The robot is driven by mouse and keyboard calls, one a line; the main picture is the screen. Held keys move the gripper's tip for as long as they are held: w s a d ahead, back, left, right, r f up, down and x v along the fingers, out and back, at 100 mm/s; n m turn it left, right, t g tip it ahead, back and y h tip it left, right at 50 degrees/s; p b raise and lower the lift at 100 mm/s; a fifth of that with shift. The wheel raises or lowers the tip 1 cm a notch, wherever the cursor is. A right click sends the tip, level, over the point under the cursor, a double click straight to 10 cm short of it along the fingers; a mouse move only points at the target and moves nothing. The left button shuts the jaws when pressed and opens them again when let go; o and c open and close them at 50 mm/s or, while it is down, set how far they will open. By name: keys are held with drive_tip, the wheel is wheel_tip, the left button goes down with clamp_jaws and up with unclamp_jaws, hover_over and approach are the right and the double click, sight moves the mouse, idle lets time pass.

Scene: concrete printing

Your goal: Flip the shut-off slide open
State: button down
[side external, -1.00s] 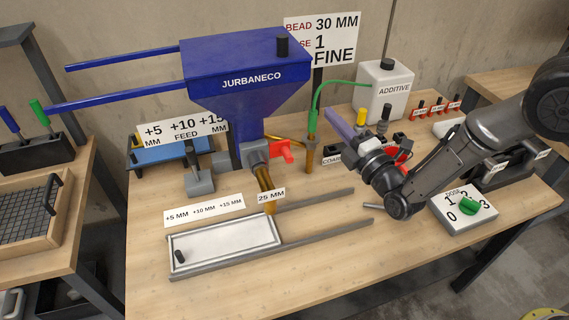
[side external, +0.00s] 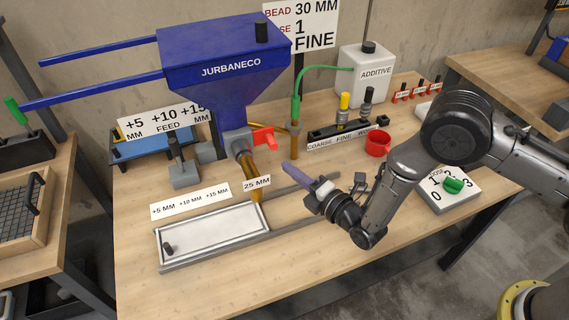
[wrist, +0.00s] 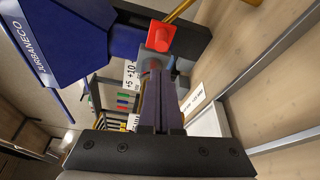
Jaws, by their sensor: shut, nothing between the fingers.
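The red shut-off slide (side external: 263,138) sticks out to the right of the outlet under the blue hopper (side external: 225,70). It also shows in the wrist view as a red block (wrist: 161,37) beyond my fingers, at the top. I cannot tell the slide's position within its body. My gripper (side external: 287,167) has its purple fingers shut together and empty. The fingertips point up and left, below and to the right of the slide, and look apart from it. In the wrist view, my gripper (wrist: 158,75) points toward the grey outlet area just below the red block.
A brown nozzle (side external: 249,178) hangs under the outlet beside the 25 MM label. A brown tube (side external: 295,143) with a green hose stands right of the slide. A tray (side external: 160,238) with rails lies in front. A rack (side external: 345,135) and red cup (side external: 377,143) stand behind my gripper.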

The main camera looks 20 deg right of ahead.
approach(255, 142)
drive_tip(key=x, duration=0.4)
drive_tip(key=shift+w+a, duration=0.1)
drive_tip(key=shift+d, duration=2.7)
drive_tip(key=shift+d, duration=0.1)
drive_tip(key=v, duration=1)
drive_tip(key=shift+a, duration=0.35)
